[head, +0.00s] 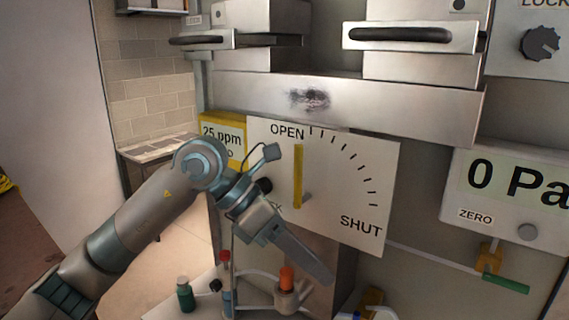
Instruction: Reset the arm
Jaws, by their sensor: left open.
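My left arm comes in from the lower left, bends at a blue-grey joint and slants down to the right. My left gripper (318,272) hangs in front of the lower part of a white OPEN/SHUT dial board (345,190). It is open, with nothing seen between its fingers. The yellow pointer (298,175) on the board stands upright by the word OPEN. The wrist hides the board's lower left part. I cannot tell whether the gripper touches anything. My right gripper is not in view.
A "0 Pa" display (512,190) and a green-handled valve (506,283) are at the right. Metal handles (410,35) jut out above.

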